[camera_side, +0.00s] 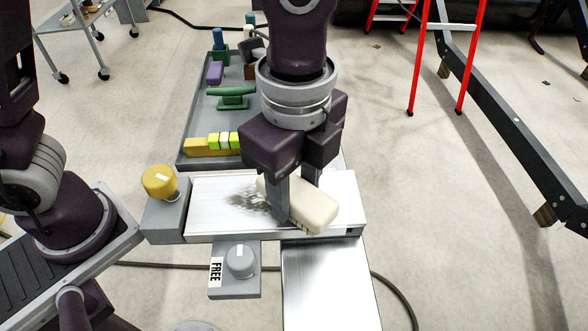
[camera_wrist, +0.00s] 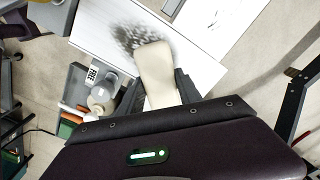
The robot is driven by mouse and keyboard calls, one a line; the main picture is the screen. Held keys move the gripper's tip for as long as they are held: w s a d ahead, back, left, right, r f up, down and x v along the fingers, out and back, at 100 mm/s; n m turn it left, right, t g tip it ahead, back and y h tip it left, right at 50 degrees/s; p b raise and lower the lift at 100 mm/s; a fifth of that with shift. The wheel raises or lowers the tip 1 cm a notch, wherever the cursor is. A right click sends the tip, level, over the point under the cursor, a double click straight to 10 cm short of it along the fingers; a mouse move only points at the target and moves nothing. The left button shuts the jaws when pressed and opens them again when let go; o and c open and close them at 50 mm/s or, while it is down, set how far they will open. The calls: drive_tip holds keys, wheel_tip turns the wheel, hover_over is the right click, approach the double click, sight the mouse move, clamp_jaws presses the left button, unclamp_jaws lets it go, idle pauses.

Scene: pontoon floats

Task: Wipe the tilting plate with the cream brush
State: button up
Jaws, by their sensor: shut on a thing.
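The tilting plate (camera_side: 345,190) is a pale, wide board in the middle of the side view; it looks roughly level. A dark speckled smudge (camera_side: 245,200) marks its middle-left part and also shows in the wrist view (camera_wrist: 132,36). My gripper (camera_side: 294,200) points down over the plate, shut on the cream brush (camera_side: 315,208). The brush lies slantwise between the fingers, right of the smudge, its near end by the plate's front edge. In the wrist view the brush (camera_wrist: 157,70) reaches the smudge's edge. Whether its underside touches the plate is hidden.
A yellow knob (camera_side: 158,181) stands on a grey block at the plate's left end. A grey knob (camera_side: 240,260) on a base labelled FREE sits in front. A grey tray (camera_side: 193,122) behind holds several tools and blocks. A bare metal surface (camera_side: 325,285) lies front right.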

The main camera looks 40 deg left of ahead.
drive_tip(key=shift+s+d, duration=0.55)
drive_tip(key=shift+s, duration=0.05)
drive_tip(key=shift+w+d+r, duration=0.1)
drive_tip(key=shift+w+d, duration=0.45)
drive_tip(key=shift+w+a, duration=2.6)
drive_tip(key=shift+w, duration=0.1)
wheel_tip(320, 180, up, 8)
